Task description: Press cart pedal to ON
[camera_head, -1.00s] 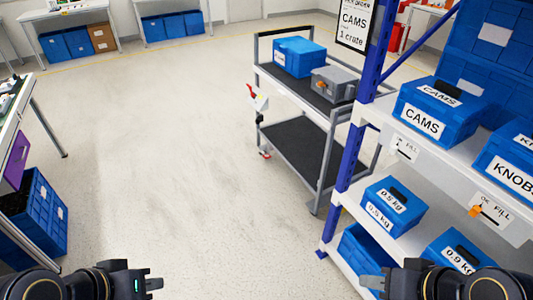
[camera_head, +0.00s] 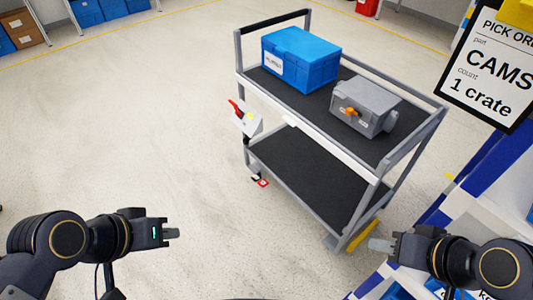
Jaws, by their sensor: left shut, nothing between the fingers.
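The cart (camera_head: 351,152) stands ahead and right of centre, a grey-framed trolley with two black decks. A small red pedal (camera_head: 262,183) shows low by its near left wheel; its lettering and setting are too small to read. My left gripper (camera_head: 173,233) is shut and empty, over the floor at lower left, apart from the cart. My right gripper (camera_head: 378,244) is near the cart's front right corner, below a yellow bar in the picture. Its fingers show edge-on, so I cannot tell if it is open.
A blue crate (camera_head: 301,60) and a grey box with an orange knob (camera_head: 366,107) sit on the top deck. A red lever (camera_head: 236,113) on a white box is at the cart's left side. Shelving with a sign (camera_head: 492,70) blocks the right. Floor at left is clear.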

